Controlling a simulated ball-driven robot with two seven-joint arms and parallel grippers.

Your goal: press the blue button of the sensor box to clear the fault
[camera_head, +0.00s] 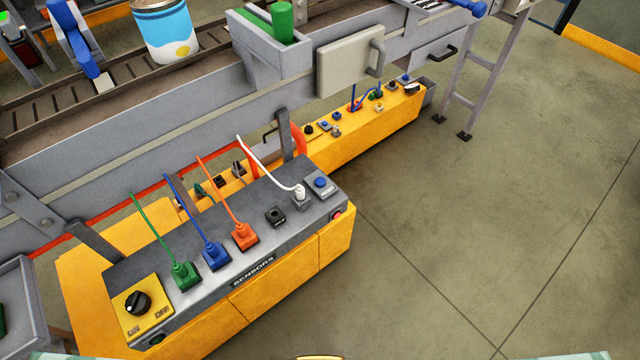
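The sensor box (300,245) is a yellow cabinet with a grey sloping top marked SENSORS, left of centre. Its blue button (320,182) sits on a small grey plate at the top's far right end. A red light (337,214) is on the front edge below it. Green (184,275), blue (215,255), orange (244,236) and white (299,192) plugs with cables stand in the top. A black socket (275,214) between orange and white has no plug. A black knob (137,302) on a yellow ON/OFF plate is at the left end. Neither gripper shows.
A grey conveyor (150,150) runs behind the box and carries a painted can (166,35). A second yellow box (370,125) with small plugs stands behind right. A grey support leg (470,75) stands at upper right. The floor (480,220) to the right is clear.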

